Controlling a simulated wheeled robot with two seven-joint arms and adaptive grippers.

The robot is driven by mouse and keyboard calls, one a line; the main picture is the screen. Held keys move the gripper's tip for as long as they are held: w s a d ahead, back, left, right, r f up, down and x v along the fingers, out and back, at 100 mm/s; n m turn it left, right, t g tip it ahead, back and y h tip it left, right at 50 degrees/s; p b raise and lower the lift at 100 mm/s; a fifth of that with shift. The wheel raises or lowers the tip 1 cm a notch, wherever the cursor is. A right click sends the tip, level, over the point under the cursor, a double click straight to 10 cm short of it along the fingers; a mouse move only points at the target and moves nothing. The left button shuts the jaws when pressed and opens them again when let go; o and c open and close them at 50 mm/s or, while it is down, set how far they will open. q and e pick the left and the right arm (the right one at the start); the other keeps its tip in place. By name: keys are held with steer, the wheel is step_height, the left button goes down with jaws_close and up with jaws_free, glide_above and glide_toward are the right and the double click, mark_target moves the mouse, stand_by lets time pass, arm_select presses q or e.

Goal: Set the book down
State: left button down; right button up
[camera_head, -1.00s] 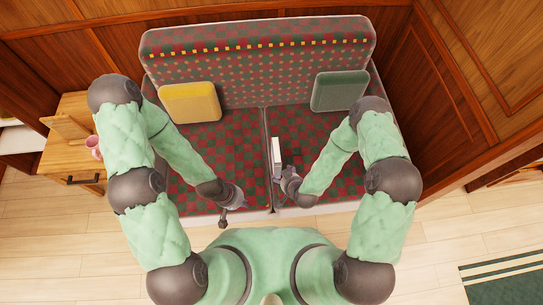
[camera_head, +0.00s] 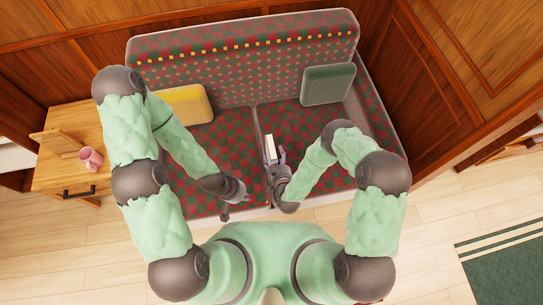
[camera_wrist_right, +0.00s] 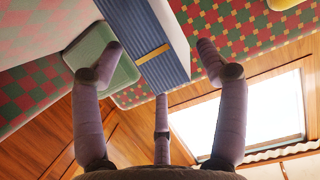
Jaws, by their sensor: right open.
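The book (camera_head: 270,148) shows as a narrow white block over the seat (camera_head: 235,146), near the seam between its two halves. In the right wrist view the book (camera_wrist_right: 143,42) has a blue striped cover with a yellow band and a pale edge. My right gripper (camera_head: 275,160) is open, its fingers spread on either side of the book. I cannot tell whether the book rests on the seat or touches a finger. My left gripper (camera_head: 238,202) is over the front of the seat, left of the book; its finger opening is unclear.
A yellow cushion (camera_head: 184,103) and a green cushion (camera_head: 328,84) lean on the backrest. A wooden cabinet (camera_head: 72,178) with a pink mug (camera_head: 91,158) stands at left. Wood panelling encloses the back and right. The seat's right half has free room.

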mark_target(273, 148)
steer(key=shift+b+x, duration=0.8)
steer(key=shift+x, duration=1.95)
steer(key=shift+a+r, duration=0.1)
steer(key=shift+r, duration=0.05)
steer(key=c, duration=1.4)
jaws_close()
steer(key=shift+r, duration=0.15)
